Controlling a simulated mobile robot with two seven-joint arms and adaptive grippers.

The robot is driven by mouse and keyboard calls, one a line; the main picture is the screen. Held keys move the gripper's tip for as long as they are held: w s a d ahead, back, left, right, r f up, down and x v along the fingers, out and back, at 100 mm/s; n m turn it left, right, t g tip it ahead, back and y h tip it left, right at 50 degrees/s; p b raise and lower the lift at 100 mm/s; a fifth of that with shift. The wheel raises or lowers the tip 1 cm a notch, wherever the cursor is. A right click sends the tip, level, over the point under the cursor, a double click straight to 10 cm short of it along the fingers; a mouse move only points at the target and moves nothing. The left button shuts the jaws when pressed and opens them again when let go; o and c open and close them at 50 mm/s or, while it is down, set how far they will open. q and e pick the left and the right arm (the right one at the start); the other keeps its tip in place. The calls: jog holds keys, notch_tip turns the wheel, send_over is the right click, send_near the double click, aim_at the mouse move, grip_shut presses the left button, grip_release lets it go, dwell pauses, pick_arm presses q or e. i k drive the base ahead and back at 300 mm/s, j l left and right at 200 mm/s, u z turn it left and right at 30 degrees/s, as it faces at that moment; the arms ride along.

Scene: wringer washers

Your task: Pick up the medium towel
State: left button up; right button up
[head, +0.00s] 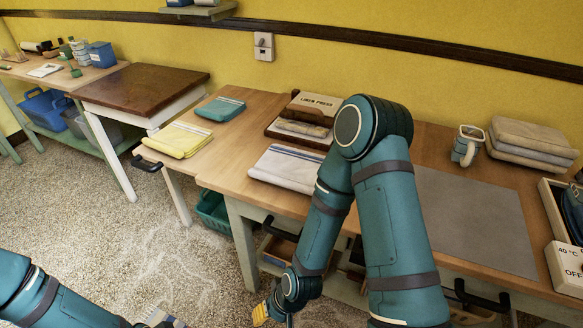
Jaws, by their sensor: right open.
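Three folded towels lie on the wooden tables: a yellow one with pale stripes (178,139), a smaller-looking teal one (220,109) behind it, and a larger-looking white one with blue stripes (287,167) to the right. By apparent size the yellow towel is the middle one. My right gripper (268,312) is low at the bottom edge, in front of the table and well below the towels. It is open, apart from all towels and partly cut off. My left gripper (166,319) barely shows at the bottom edge over the floor; its jaws cannot be made out.
A linen press box (308,109) stands behind the white towel, partly hidden by my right arm. A mug (466,146), folded cloths (528,139) and a grey mat (474,218) are on the right. A black handle (147,163) juts out below the yellow towel.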

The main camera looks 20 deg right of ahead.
aim_at(180, 140)
jog(key=i+j+z, duration=0.1)
jog(key=z, duration=1.15)
jog(key=j+z, duration=0.95)
jog(key=j, duration=0.2)
jog(key=k+j+z, duration=0.15)
jog(key=j, duration=0.15)
jog(key=k+j+z, duration=0.1)
jog(key=j, duration=0.2)
jog(key=k+j, duration=0.1)
jog(key=j, duration=0.2)
jog(key=k+j+z, duration=0.1)
jog(key=j, duration=0.25)
jog(key=k+j+z, duration=0.1)
jog(key=j, duration=0.2)
